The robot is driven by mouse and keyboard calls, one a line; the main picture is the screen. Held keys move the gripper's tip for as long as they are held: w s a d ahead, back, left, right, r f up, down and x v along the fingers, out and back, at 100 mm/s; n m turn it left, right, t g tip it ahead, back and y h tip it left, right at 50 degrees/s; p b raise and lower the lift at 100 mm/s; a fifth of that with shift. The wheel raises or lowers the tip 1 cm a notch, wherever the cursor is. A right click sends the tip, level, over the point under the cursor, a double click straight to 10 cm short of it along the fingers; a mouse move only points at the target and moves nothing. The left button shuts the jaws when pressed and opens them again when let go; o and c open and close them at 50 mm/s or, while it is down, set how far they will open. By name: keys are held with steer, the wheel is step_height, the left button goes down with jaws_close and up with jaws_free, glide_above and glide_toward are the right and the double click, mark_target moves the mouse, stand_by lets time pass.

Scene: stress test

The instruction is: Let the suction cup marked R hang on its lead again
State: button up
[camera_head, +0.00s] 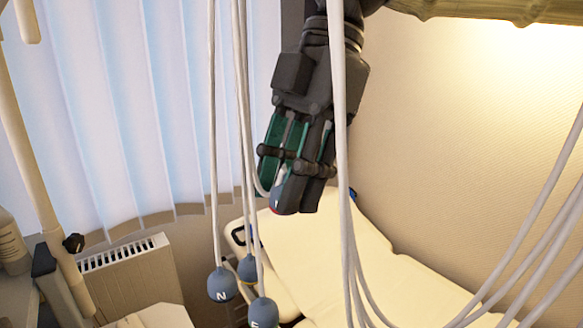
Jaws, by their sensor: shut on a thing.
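My gripper (299,182) comes down from the top centre, its fingers pointing downward. It is shut on a blue-grey suction cup (283,201) with a touch of red at its lower edge. The fingers cover much of this cup, and its letter is too small to read for sure. A pale lead (254,165) curves from the left into the held cup. A hanging cup marked N (221,285) is at the lower left. Two more cups hang beside it, one behind (247,268) and one lower (264,312) that is cut by the picture's edge.
Several pale leads (213,150) hang left of my gripper, and a thicker bundle (340,130) passes in front of it. More leads (545,235) sag at the right. A cream couch (330,250) stands below, and a radiator (130,275) is at the lower left.

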step_height(320, 180, down, 10)
steer(key=b, duration=0.4)
steer(key=shift+r, duration=0.15)
stand_by(0.4)
steer(key=o, duration=1.1)
steer(key=shift+o, duration=0.2)
steer(key=shift+r, duration=0.1)
